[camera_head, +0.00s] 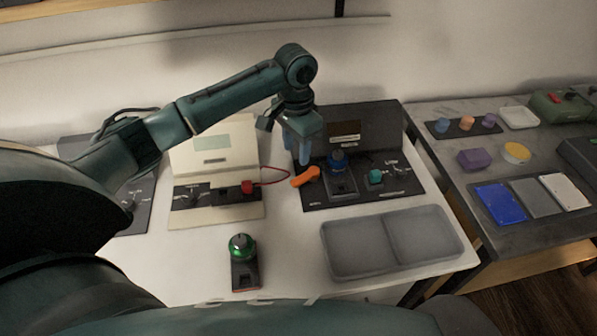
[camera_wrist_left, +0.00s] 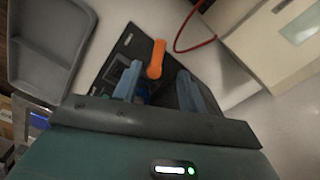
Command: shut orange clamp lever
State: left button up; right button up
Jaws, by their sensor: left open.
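The orange clamp lever (camera_head: 306,176) sits at the left edge of the black device (camera_head: 318,200) and sticks out toward the lower left of its panel. It also shows in the left wrist view (camera_wrist_left: 156,59). My left gripper (camera_head: 306,158) is above and behind the lever, pointing down. In the wrist view the two blue-grey fingers (camera_wrist_left: 158,88) are spread, with the lever's near end between and beyond them. I cannot tell whether a finger touches it. My right gripper is not in view.
A blue knob (camera_head: 338,160) and a teal button (camera_head: 376,177) stand on the black device. A cream device (camera_head: 215,158) with a red plug (camera_head: 248,187) and cable is to the left.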

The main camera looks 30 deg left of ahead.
aim_at(295, 178)
pick_arm(q)
notch_tip(295, 178, down, 10)
jog(key=shift+r, duration=0.15)
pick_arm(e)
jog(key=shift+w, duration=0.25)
pick_arm(q)
jog(key=shift+c, duration=0.2)
grip_shut()
jog(key=shift+w+a+r+m+p, duration=0.15)
jog(key=shift+r+m+p, duration=0.2)
jog(key=shift+p, duration=0.3)
jog(key=shift+w+a+f+m+p, duration=0.1)
jog(key=shift+a+m+p, duration=0.05)
jog(key=shift+m+p, duration=0.25)
jog(key=shift+w+a+f+m, duration=0.15)
jog(key=shift+f+m, duration=0.05)
jog(key=shift+m, duration=0.35)
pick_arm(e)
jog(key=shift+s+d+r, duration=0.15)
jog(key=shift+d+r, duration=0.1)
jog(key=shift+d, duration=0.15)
